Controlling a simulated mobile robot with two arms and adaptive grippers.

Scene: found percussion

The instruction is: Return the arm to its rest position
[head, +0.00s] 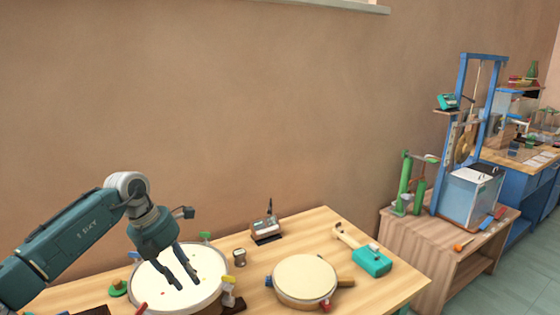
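My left arm comes in from the left, and its gripper (187,277) hangs pointing down over the large pale drum (208,263) on the wooden table. Its two dark fingers are apart with the drum's pale head showing between them, and nothing is held. I cannot tell whether the fingertips touch the drum head. Part of the drum is hidden behind the gripper. My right gripper is not in view.
A brown wall rises behind. A second bench (425,237) with a blue frame stands at right.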

